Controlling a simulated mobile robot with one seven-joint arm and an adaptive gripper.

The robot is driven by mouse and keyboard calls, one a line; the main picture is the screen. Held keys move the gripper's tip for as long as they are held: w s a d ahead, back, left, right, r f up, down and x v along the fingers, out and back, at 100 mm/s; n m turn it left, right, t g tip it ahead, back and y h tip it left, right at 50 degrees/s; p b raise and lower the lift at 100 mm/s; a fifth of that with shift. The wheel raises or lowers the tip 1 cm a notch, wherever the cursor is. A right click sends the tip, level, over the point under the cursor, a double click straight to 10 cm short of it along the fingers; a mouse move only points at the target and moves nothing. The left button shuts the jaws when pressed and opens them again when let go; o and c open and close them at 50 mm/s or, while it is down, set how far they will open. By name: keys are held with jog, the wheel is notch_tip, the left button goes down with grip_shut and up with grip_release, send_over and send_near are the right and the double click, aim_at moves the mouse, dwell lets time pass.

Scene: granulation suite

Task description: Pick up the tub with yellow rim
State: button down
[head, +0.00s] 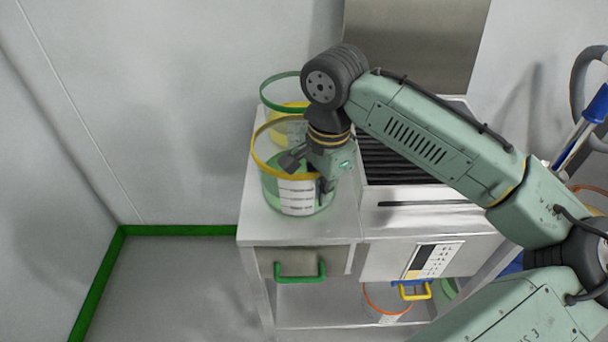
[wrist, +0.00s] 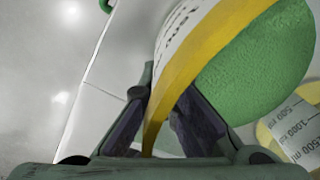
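The tub with the yellow rim (head: 287,193) is clear-walled, with green contents and a white printed label. It stands upright on the left part of the bench top in the head view. My gripper (head: 308,178) is over its right front side, pointing down, with its fingers apart. In the wrist view, the yellow rim (wrist: 207,55) and label run up between my open fingers (wrist: 162,105), with green contents to the right. A strip of background shows between the rim and the right finger. Whether either finger touches the tub is hard to tell.
A tub with a green rim (head: 279,82) and yellow contents stands just behind. Ribbed metal equipment (head: 412,195) is to the right. Below the steel bench top (head: 262,228) are a green-handled drawer (head: 298,262) and an orange-rimmed tub (head: 387,312). A wall is behind.

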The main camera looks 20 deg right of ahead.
notch_tip(320, 180, up, 10)
jog(key=shift+r+b, duration=0.1)
jog(key=shift+b, duration=0.45)
dwell(0.4)
